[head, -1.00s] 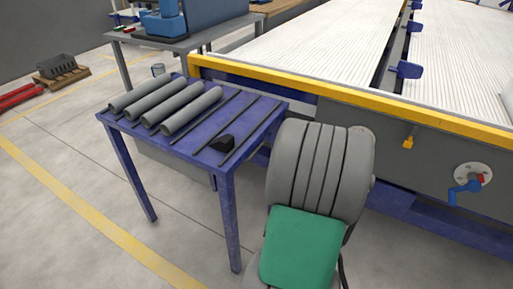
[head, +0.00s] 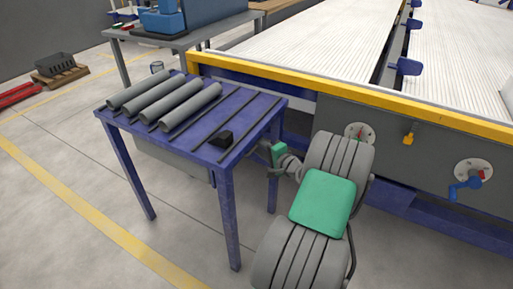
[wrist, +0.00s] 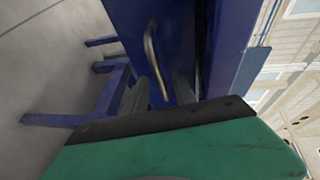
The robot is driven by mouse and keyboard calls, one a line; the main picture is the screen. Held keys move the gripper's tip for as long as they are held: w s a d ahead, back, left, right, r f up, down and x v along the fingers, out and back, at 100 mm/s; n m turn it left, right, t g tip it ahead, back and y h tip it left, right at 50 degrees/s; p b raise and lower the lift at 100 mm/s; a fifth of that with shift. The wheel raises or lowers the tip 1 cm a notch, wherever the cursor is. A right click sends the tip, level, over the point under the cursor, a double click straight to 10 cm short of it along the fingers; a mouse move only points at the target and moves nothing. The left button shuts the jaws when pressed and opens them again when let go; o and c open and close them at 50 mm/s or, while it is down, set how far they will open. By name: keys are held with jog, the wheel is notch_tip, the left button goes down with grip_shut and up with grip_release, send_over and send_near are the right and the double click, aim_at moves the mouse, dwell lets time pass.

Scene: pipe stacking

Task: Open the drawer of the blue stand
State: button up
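The blue stand (head: 228,180) is left of centre in the head view, with a grey drawer box (head: 165,155) under its top. In the wrist view, a curved brass-coloured handle (wrist: 153,62) is on the blue front (wrist: 178,40). My gripper (head: 262,150) is at the stand's right side in the head view, partly hidden by its edge. In the wrist view, the grey fingers of my gripper (wrist: 163,92) look apart, with the handle's lower end between or just ahead of them. I cannot tell whether they touch it. The drawer looks closed.
A large conveyor with a yellow edge (head: 350,88) is behind and right. A grey table (head: 190,42) stands at the back. Floor is clear at the left front.

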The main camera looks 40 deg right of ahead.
jog(key=shift+w+d+f, duration=0.1)
jog(key=shift+w+f, duration=0.05)
jog(key=shift+w, duration=0.8)
grip_shut()
dwell(0.6)
